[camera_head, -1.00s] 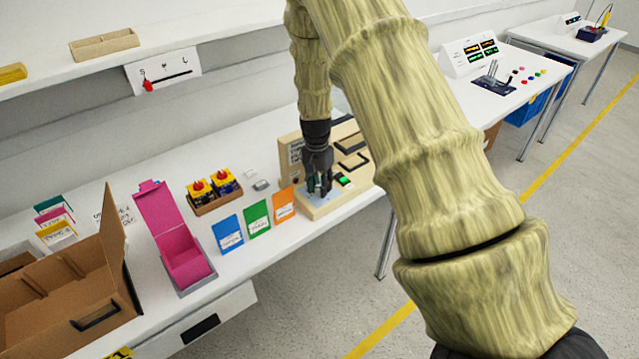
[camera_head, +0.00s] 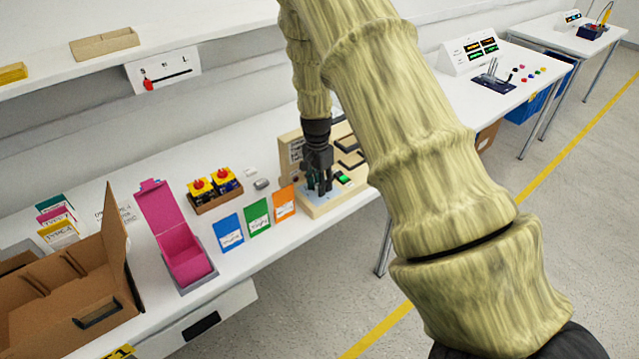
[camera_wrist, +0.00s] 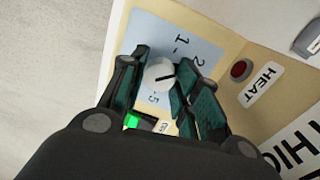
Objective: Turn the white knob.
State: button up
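The white knob (camera_wrist: 159,74) shows in the wrist view on a pale blue dial plate (camera_wrist: 155,32) printed with numbers. A black line on the knob points to the right of the picture. My gripper (camera_wrist: 162,68) is over the plate, with one dark green finger on each side of the knob. The fingers are very close to the knob's sides; I cannot tell whether they press on it. In the head view my gripper (camera_head: 319,186) reaches down to the wooden panel box (camera_head: 326,206). The knob is hidden there.
Orange (camera_head: 284,203), green (camera_head: 257,217) and blue (camera_head: 229,232) cards and a pink box (camera_head: 185,259) stand left of the panel.

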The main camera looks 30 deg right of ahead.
aim_at(317, 185)
jog(key=shift+o, duration=1.4)
notch_tip(317, 185, up, 12)
jog(key=shift+w, duration=0.35)
jog(key=shift+a+f, duration=0.1)
jog(key=shift+a, duration=0.05)
